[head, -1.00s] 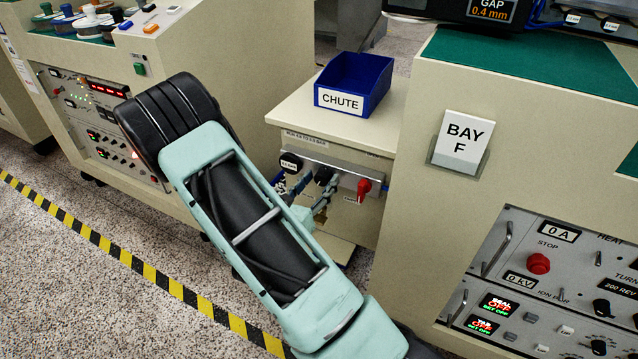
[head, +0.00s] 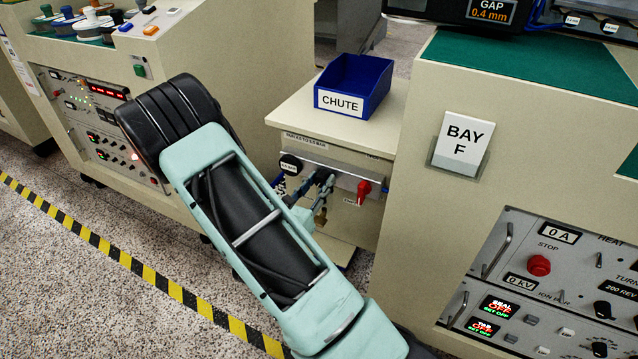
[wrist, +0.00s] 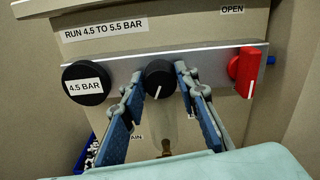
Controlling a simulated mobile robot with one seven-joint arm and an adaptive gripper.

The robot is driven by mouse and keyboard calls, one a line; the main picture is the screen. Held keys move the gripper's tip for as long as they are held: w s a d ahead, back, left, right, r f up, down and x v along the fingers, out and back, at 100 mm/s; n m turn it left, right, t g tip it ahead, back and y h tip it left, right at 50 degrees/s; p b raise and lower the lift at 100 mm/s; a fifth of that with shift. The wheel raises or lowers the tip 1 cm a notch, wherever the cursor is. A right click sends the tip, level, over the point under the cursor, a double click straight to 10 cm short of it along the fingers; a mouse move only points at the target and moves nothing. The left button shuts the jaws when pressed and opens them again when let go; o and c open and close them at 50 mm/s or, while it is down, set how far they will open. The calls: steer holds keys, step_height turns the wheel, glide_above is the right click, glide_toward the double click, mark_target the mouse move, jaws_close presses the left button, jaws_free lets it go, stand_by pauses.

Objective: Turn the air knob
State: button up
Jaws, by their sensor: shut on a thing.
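The air knob (wrist: 157,76) is a round black knob with a white pointer line, in the middle of a grey strip on the cabinet front. My gripper (wrist: 157,85) is shut on it, with one blue finger on each side. In the wrist view the pointer line runs downward, tilted a little to the left at its lower end. In the head view the gripper (head: 318,190) is at the panel, partly hidden by my forearm. Left of the knob a black round gauge (wrist: 85,84) reads 4.5 BAR, under a label saying RUN 4.5 TO 5.5 BAR.
A red valve handle (wrist: 245,70) sits close to the right of the knob, below an OPEN label. A blue CHUTE bin (head: 352,88) stands on the cabinet top. The BAY F machine (head: 400,200) is close on the right, another machine (head: 230,50) on the left.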

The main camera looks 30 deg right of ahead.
steer(key=m+b, duration=0.2)
steer(key=m, duration=0.3)
steer(key=shift+f, duration=0.1)
steer(key=shift+s+m+b, duration=0.1)
steer(key=shift+m+b, duration=0.7)
steer(key=shift+m, duration=0.9)
steer(key=o, duration=1.1)
steer(key=shift+o, duration=0.2)
steer(key=v, duration=1.2)
steer(key=shift+d, duration=0.1)
